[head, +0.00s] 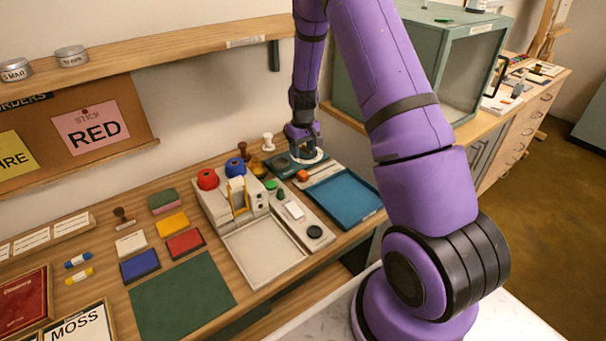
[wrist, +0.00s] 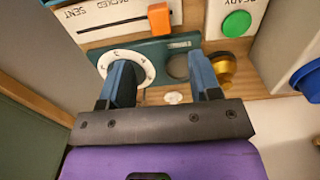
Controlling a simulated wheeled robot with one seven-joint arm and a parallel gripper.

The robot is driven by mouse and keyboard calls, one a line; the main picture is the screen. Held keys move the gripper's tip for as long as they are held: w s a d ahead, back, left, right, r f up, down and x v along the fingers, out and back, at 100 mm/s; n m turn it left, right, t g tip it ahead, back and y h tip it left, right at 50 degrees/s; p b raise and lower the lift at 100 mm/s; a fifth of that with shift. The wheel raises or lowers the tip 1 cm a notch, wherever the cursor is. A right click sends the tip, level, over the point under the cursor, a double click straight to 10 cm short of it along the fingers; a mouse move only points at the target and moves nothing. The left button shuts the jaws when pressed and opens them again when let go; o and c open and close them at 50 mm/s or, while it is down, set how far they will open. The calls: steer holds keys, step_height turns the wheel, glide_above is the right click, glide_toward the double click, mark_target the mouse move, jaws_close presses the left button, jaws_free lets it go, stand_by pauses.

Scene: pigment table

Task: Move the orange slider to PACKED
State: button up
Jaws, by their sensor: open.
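The orange slider (wrist: 160,18) is a small block at the right end of a dark slot in a white strip in the wrist view. The upside-down labels PACKED and SENT lie along the slot to its left. In the head view the slider (head: 302,175) sits just in front of my gripper (head: 304,152). In the wrist view my gripper (wrist: 162,78) is open and empty. Its fingers are apart from the slider, over a teal panel (wrist: 152,50). The left finger partly covers a white dial (wrist: 147,70). Any label behind the slider is hidden.
A green READY button (wrist: 236,24) and a brass knob (wrist: 224,68) are right of the slider in the wrist view. A blue tray (head: 345,195) lies in front of the panel. A green cabinet (head: 350,85) and a shelf (head: 150,55) stand close around my arm.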

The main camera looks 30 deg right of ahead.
mark_target(303, 173)
step_height(303, 173, down, 11)
steer(key=shift+r, duration=0.2)
stand_by(0.3)
